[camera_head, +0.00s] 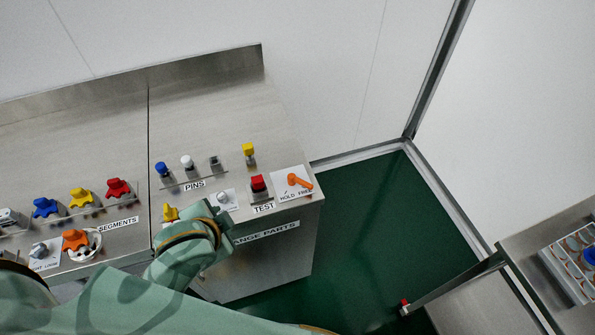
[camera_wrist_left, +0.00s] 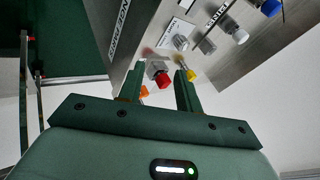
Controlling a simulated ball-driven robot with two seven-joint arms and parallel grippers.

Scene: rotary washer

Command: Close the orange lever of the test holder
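The orange lever (camera_head: 299,182) sits on a white plate (camera_head: 285,190) marked HOLD and FREE, at the right end of the counter. It points down and to the right. In the left wrist view a small part of the orange lever (camera_wrist_left: 145,93) shows, mostly hidden by one finger. My left gripper (camera_wrist_left: 159,70) is open, with a clear gap between its fingers and nothing held. A red block (camera_wrist_left: 163,80) shows beyond that gap. In the head view my left arm covers the gripper's fingers. My right gripper is in neither view.
The red block (camera_head: 258,184) at the TEST label and a yellow pin (camera_head: 249,149) stand left of the lever. Coloured pins and segment pieces (camera_head: 80,197) stand further left. The counter ends just right of the lever, above green floor (camera_head: 390,220).

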